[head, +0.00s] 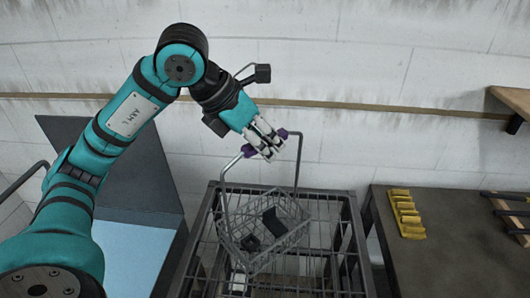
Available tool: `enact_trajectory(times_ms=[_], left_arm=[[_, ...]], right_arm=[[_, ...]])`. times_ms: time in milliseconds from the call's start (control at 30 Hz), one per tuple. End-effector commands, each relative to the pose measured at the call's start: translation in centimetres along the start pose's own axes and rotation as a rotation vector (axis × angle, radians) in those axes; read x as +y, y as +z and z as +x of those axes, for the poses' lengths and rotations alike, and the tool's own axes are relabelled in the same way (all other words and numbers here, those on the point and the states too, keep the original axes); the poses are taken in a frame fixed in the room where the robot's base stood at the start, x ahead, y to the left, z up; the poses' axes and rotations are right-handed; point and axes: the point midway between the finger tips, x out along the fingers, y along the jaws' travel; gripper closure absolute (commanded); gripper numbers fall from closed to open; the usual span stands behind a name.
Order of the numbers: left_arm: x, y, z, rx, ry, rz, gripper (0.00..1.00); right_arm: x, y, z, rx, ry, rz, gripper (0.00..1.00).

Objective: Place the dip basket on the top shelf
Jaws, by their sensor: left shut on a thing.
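The dip basket (265,244) is a grey wire basket with a tall handle, in the middle of the head view. My left gripper (267,149) is shut on the purple-marked top bar of its handle. The basket hangs below the gripper, over a dark metal frame (345,205), and looks slightly tilted. Dark parts (275,222) lie in the basket. I cannot tell whether its bottom touches the frame. A wooden shelf (509,98) on the wall shows at the upper right; I cannot tell if it is the top shelf. My right gripper does not show.
A dark table (455,255) stands at the right with a yellow ridged block (406,213) and a dark slotted rack (510,215). A grey bin with a light blue surface (130,255) is at the left. A wooden rail (350,105) runs along the white wall.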

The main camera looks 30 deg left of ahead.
Motion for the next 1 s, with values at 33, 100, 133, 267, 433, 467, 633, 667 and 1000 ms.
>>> enact_trajectory(times_ms=[33,100,133,267,433,467,633,667,1000], left_arm=[[0.1,-0.1,0.2,-0.001,0.000,-0.001,1.00],[0.1,-0.6,0.8,0.002,0.000,-0.001,1.00],[0.2,-0.8,1.1,0.002,0.001,-0.001,1.00],[0.3,-1.5,2.1,0.000,0.001,-0.002,1.00],[0.4,-1.8,2.6,-0.004,0.001,0.000,1.00],[0.4,-1.8,2.6,-0.005,0.001,0.001,1.00],[0.4,-1.8,2.6,-0.005,0.001,0.001,1.00],[0.4,-1.8,2.7,-0.005,0.001,0.000,1.00],[0.4,-2.0,2.9,0.001,0.000,0.000,0.58]], right_arm=[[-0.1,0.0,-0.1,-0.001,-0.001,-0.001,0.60],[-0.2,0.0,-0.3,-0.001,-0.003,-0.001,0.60],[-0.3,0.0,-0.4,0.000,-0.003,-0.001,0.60],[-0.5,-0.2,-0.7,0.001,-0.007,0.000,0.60],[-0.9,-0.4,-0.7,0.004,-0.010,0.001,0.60],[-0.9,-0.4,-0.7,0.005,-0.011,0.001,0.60],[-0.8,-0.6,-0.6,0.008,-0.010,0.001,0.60],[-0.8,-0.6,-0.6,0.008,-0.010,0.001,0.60],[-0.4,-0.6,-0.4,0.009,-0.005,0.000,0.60]])
